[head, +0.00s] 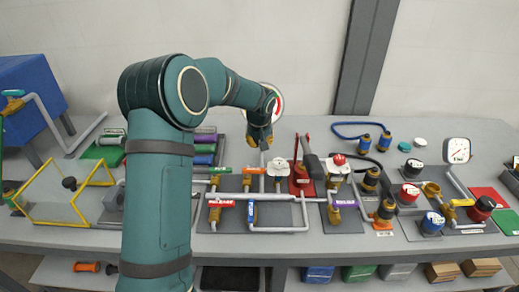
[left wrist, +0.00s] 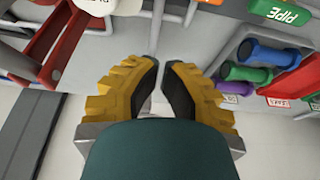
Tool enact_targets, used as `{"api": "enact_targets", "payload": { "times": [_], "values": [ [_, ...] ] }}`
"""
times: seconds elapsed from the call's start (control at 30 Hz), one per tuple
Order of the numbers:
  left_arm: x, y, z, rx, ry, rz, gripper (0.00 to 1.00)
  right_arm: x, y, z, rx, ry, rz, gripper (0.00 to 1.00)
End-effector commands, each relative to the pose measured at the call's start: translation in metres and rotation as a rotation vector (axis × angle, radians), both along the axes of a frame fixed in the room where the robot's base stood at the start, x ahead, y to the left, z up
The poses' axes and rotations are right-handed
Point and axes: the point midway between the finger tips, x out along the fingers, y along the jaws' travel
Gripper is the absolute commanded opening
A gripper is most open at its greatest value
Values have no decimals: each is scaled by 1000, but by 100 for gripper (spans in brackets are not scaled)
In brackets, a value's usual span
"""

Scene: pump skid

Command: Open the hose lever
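No label that I can read says hose. A long red lever (head: 306,146) rises steeply from a red plate (head: 301,186) at the middle of the bench, close to a dark hose. Red bars of a fixture also show at the left of the left wrist view (left wrist: 42,42). My left gripper (head: 262,143) has yellow fingers and hangs left of the red lever, behind the white-wheeled valve, not touching the lever. In the left wrist view its fingertips (left wrist: 161,66) are a little apart, with nothing held between them. My right gripper is in neither view.
A white-wheeled valve (head: 281,167) stands beside the red plate. A gauge (head: 458,150) and several knobs fill the right. Coloured rolls (head: 204,148) lie left.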

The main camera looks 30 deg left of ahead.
Motion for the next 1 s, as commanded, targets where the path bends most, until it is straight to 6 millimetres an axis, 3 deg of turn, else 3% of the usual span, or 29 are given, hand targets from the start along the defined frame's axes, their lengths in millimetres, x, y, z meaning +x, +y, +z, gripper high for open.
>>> {"api": "enact_targets", "payload": {
  "times": [0.43,0.7,1.0],
  "values": [
    [24,15,-84,-1,3,0,0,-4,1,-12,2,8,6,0],
    [-3,-2,-80,0,1,-1,0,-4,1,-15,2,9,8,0],
    [-11,-7,-80,-1,0,-1,0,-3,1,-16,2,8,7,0]
  ]
}}
